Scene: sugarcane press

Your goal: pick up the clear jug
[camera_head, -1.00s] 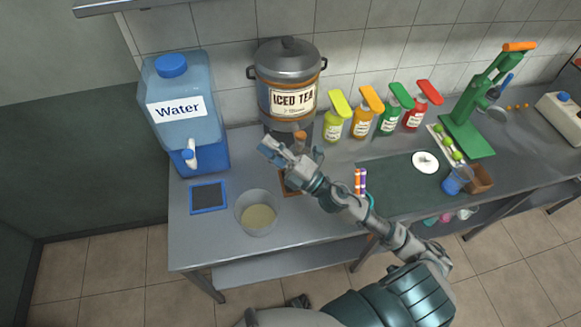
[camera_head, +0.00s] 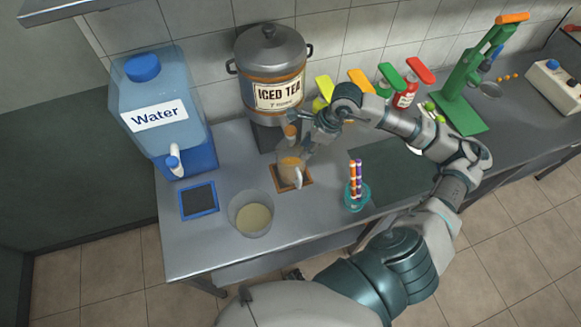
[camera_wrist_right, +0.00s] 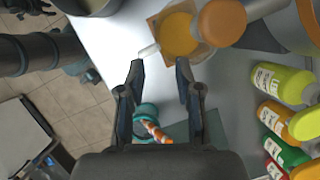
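A clear jug (camera_head: 291,168) with orange-brown liquid and a pale handle stands on a small brown tray (camera_head: 308,181) below the iced tea tap. In the right wrist view the jug (camera_wrist_right: 179,35) is beyond the fingertips, with its handle pointing toward the gap between them. My right gripper (camera_head: 304,134) is above and beside the jug in the head view, partly covering its upper part. In the wrist view the right gripper (camera_wrist_right: 160,67) is open, with nothing between its fingers. My left gripper is not in view.
The iced tea dispenser (camera_head: 270,70) stands behind the jug, its orange tap (camera_wrist_right: 222,22) close by. A clear round container (camera_head: 250,213) is at front left. A teal cup with striped straws (camera_head: 356,194) is at right. Several bottles line the back.

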